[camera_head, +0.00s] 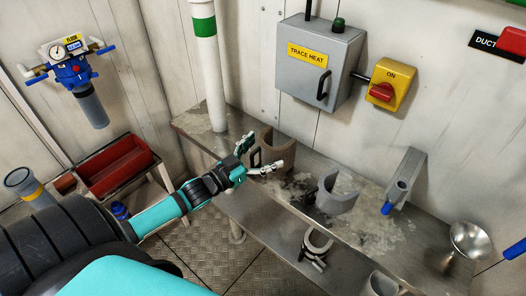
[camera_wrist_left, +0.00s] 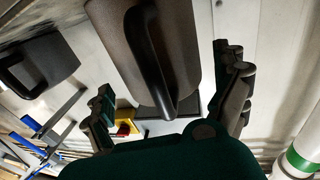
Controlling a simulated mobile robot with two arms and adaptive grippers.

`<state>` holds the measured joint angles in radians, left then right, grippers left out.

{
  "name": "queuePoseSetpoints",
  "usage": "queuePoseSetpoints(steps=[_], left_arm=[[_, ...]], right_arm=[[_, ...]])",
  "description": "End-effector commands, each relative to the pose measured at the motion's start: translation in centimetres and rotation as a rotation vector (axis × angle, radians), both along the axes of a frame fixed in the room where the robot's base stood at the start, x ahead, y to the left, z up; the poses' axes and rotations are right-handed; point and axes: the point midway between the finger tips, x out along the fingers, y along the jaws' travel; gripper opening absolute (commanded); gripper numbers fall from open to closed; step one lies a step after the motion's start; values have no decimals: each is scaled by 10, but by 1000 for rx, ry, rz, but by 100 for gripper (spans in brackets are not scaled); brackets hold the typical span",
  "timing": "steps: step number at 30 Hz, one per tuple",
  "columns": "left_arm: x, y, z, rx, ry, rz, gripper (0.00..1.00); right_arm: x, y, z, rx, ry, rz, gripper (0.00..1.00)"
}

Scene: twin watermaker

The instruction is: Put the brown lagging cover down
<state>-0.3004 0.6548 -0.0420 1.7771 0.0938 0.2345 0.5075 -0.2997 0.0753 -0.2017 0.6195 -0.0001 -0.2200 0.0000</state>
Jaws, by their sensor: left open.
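The brown lagging cover (camera_head: 277,144) stands upright on the steel bench (camera_head: 222,143), near the foot of the white pipe. Its open curved shape and dark handle show. My left gripper (camera_head: 264,156) is in front of it, with its fingers spread apart on either side of the handle. In the left wrist view the cover (camera_wrist_left: 187,50) and its black handle (camera_wrist_left: 146,50) lie between the two open fingers of the left gripper (camera_wrist_left: 168,100). I cannot tell whether a finger touches it. My right gripper is not in view.
A grey cover (camera_head: 338,192) stands to the right on the bench, then a grey bracket (camera_head: 408,176) and a metal funnel (camera_head: 470,240). A ring clamp (camera_head: 316,246) is on the lower shelf. The white pipe (camera_head: 211,80) rises behind. A red tray (camera_head: 115,164) is at left.

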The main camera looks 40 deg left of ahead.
Motion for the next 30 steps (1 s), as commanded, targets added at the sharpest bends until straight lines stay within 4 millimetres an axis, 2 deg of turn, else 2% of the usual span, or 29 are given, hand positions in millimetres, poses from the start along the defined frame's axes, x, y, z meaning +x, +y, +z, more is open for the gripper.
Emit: queuePoseSetpoints(steps=[8,11,21,25,30], left_arm=[[-5,1,1,1,2,0,98],[-20,5,-1,0,5,1,98],[-87,25,-4,1,5,1,98],[-104,30,-4,0,4,1,98],[-115,33,-3,0,0,1,98]], right_arm=[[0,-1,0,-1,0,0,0],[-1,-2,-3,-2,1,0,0],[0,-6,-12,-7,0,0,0],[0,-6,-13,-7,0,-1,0],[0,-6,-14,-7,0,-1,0]])
